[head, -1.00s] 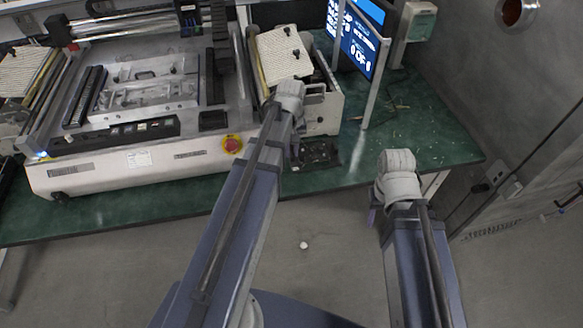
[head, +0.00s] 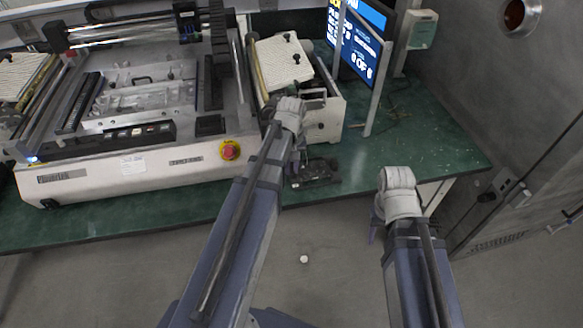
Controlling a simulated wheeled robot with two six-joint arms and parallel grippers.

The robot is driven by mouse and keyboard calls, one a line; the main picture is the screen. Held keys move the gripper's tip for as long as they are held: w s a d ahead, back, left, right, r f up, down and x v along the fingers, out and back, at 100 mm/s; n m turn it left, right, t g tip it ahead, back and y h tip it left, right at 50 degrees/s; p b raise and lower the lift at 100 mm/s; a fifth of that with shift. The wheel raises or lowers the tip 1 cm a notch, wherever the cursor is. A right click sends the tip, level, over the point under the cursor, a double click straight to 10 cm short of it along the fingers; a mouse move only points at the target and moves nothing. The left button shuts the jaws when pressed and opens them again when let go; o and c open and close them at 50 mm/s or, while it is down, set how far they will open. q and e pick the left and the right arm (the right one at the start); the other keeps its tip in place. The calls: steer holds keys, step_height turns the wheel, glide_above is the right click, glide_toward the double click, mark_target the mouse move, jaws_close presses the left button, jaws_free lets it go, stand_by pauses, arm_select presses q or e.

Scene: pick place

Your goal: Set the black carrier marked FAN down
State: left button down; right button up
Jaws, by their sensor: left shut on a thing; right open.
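A black carrier (head: 318,174) is at the front part of the green table, just right of the white machine. Its FAN marking is too small to read. My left gripper (head: 297,170) is at the carrier's left end, shut on it; the fingers are mostly hidden behind my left wrist. I cannot tell whether the carrier touches the table top. My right gripper (head: 374,226) is open and empty beyond the table's front edge, mostly hidden by its wrist.
The green table (head: 428,140) has free room to the right of the carrier. A large white machine (head: 130,165) with a red stop button (head: 229,150) fills the left. A monitor (head: 359,42) on a metal frame stands behind. A small white ball (head: 304,259) lies on the floor.

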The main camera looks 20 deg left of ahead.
arm_select(q)
steer(key=c, duration=1.3)
jaws_free()
steer(key=shift+f, duration=0.2)
steer(key=o, duration=0.5)
steer(key=shift+c, duration=0.2)
steer(key=shift+r, duration=0.15)
step_height(320, 180, up, 12)
steer(key=p, duration=1.2)
steer(key=s+d+m+y, duration=0.1)
steer(key=s+d+m, duration=0.9)
steer(key=d, duration=0.8)
steer(key=s, duration=0.3)
steer(key=shift+s+d+r+m, duration=0.15)
steer(key=shift+s+d+m, duration=0.15)
